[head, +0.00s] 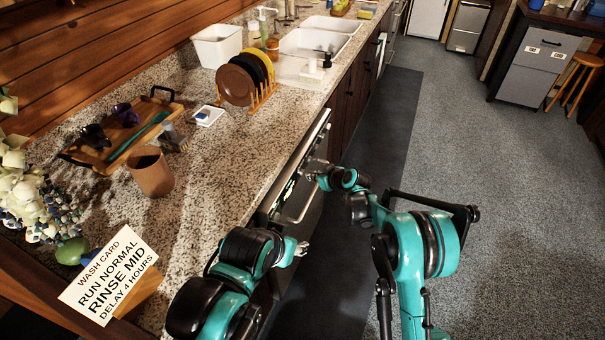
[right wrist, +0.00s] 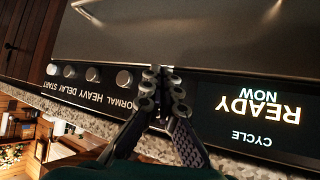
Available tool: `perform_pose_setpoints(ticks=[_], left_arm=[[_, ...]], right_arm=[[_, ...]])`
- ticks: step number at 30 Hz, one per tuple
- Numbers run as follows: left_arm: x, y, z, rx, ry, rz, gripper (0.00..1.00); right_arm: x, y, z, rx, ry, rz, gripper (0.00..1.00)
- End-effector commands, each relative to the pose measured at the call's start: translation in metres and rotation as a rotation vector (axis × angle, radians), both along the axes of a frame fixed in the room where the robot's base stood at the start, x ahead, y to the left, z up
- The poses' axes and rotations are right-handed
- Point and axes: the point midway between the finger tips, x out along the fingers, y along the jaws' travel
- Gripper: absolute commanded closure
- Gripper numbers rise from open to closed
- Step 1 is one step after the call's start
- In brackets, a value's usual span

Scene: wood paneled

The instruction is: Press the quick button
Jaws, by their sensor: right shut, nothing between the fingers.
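The dishwasher (head: 312,205) is set under the counter's front edge. In the right wrist view its dark control panel (right wrist: 210,118) appears upside down. It has a row of round silver buttons, including one (right wrist: 93,75), with labels reading START, DELAY, HEAVY and a partly covered NORMAL. No QUICK label is visible; the strip beside NORMAL is hidden behind my fingers. My right gripper (right wrist: 162,78) is shut and empty, its tips over the panel between the NORMAL button and the display; contact cannot be told. My left gripper (head: 301,248) is small in the head view, beside the dishwasher front.
The display (right wrist: 258,108) reads CYCLE READY NOW. A wash card (head: 108,275) reads RUN NORMAL, RINSE MID, DELAY 4 HOURS. The granite counter (head: 215,165) holds a tray (head: 125,140), a brown cup (head: 151,172) and a plate rack (head: 262,98).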

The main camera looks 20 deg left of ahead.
Motion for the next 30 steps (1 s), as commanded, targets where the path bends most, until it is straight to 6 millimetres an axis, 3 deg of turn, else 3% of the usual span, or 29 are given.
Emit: perform_pose_setpoints(ticks=[30], left_arm=[[0.0001, 0.0000, -0.0018, 0.000, 0.000, 0.000, 0.53]], right_arm=[[0.0007, 0.0082, 0.0003, 0.000, 0.001, -0.001, 1.00]])
